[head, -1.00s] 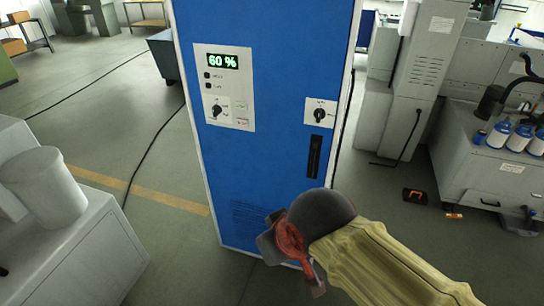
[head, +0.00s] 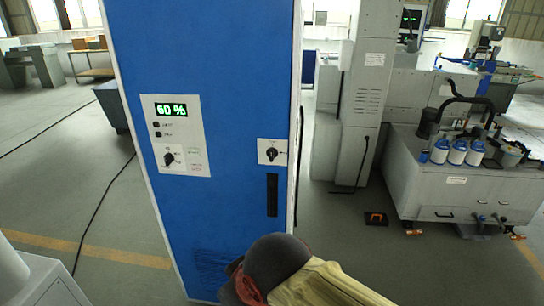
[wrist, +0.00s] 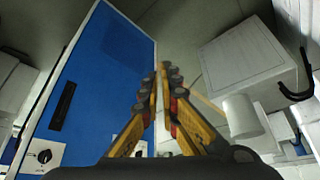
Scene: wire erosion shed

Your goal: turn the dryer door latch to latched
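The dryer is a tall blue cabinet (head: 225,90) in the head view. A black rotary latch (head: 271,154) sits on a small white plate at the right of its door, above a black slot handle (head: 272,195). Its markings are too small to read. In the wrist view the latch (wrist: 44,156) shows at the lower left. My gripper (wrist: 167,72) has its yellow fingers drawn together at the tips, with nothing between them. It is apart from the latch, which lies off to its left in the wrist view. In the head view my fingers are not clearly visible.
A panel (head: 176,135) left of the latch has a "60 %" display and another black knob (head: 168,159). A grey-white cabinet with a pale cylinder (wrist: 243,115) stands across from the dryer. A machine with blue-white bottles (head: 457,152) is at right. Floor before the dryer is partly open.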

